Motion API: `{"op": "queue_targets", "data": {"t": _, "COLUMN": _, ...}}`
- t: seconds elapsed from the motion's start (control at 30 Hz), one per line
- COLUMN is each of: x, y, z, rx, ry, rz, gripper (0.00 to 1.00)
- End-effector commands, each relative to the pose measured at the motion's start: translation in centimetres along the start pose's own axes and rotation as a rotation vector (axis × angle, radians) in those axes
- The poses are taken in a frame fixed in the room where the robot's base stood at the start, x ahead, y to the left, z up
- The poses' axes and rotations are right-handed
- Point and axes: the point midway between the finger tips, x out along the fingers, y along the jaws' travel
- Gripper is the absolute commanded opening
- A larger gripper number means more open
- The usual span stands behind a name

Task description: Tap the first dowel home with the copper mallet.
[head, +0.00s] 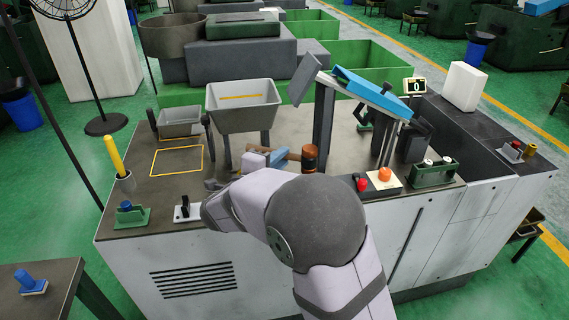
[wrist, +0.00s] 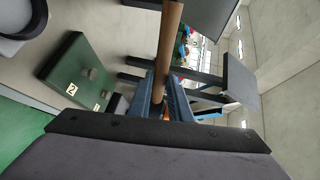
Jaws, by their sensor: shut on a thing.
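My gripper (head: 278,157) is shut on the wooden handle of the copper mallet, above the bench. The mallet's copper-brown head (head: 309,157) sticks out to the right of the jaws in the head view. In the wrist view the handle (wrist: 168,45) runs up between my blue fingers (wrist: 167,100); the head is not clear there. A green block (head: 432,175) with two short light pegs on top stands at the bench's front right, apart from the mallet. A green block with two pegs and a "2" label (wrist: 78,75) shows in the wrist view. How deep the pegs sit cannot be told.
A control box (head: 384,186) with red and orange buttons stands left of the green block. A grey bin on legs (head: 243,105), a dark post (head: 324,125) and a sloped blue-topped rail (head: 372,92) rise behind my gripper. A yellow-outlined area (head: 176,161) at left is clear.

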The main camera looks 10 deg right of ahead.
Motion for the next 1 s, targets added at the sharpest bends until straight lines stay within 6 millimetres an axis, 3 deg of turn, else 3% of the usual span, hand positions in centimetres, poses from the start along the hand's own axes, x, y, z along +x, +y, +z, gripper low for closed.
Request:
{"op": "queue_targets", "data": {"t": 0.6, "x": -0.6, "y": -3.3, "z": -0.1, "rx": 0.0, "ry": 0.001, "rz": -0.004, "gripper": 0.0}}
{"op": "queue_targets", "data": {"t": 1.0, "x": -0.6, "y": -3.1, "z": -0.1, "rx": 0.003, "ry": 0.0, "rz": -0.005, "gripper": 0.0}}
